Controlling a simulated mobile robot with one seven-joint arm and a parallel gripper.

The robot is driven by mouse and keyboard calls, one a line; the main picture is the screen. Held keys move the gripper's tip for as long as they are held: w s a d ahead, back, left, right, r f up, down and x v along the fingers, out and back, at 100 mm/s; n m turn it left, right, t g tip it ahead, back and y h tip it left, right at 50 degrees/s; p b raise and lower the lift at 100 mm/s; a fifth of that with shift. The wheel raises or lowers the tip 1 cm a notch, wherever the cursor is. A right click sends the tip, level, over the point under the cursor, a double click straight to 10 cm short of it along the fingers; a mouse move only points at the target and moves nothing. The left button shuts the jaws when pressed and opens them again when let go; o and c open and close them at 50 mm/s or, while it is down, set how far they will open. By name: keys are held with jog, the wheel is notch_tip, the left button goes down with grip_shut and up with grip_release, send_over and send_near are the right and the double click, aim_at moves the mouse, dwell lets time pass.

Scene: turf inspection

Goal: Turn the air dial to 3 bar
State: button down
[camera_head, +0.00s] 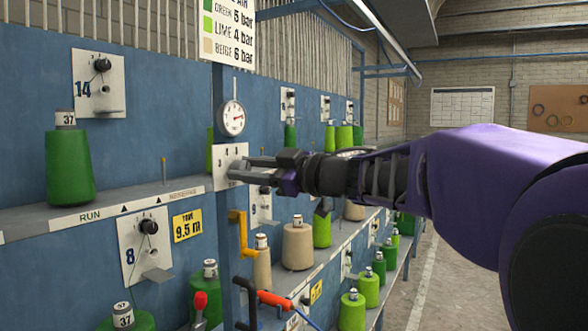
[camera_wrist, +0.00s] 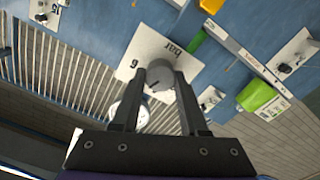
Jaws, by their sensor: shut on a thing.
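The air dial is a grey round knob (camera_wrist: 160,76) on a white plate, marked "bar" and "6" in the wrist view (camera_wrist: 150,42). In the head view the plate (camera_head: 222,181) sits on a blue post, with small numbers "3" and "4" at its upper left. My gripper (camera_head: 240,169) reaches it from the right. Its two fingers are shut on the knob, one on each side, in the wrist view (camera_wrist: 161,88). The knob has a dark mark near its lower edge; the number it points to cannot be told. A round gauge (camera_head: 232,118) with a red needle is above the plate.
A sign (camera_head: 228,30) lists green 5 bar, lime 4 bar and beige 6 bar. Green and beige yarn cones (camera_head: 298,246) stand on shelves around the post. A yellow handle (camera_head: 240,233) and an orange-red handle (camera_head: 275,300) stick out below. An aisle (camera_head: 425,275) is clear at right.

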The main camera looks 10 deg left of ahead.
jog(key=n, duration=0.3)
jog(key=shift+d+n, duration=0.1)
jog(key=shift+n, duration=0.3)
jog(key=shift+f+n+b, duration=0.15)
jog(key=shift+n+b, duration=2.85)
jog(key=shift+n, duration=3.6)
jog(key=shift+c, duration=2.2)
grip_release()
jog(key=shift+s, duration=0.1)
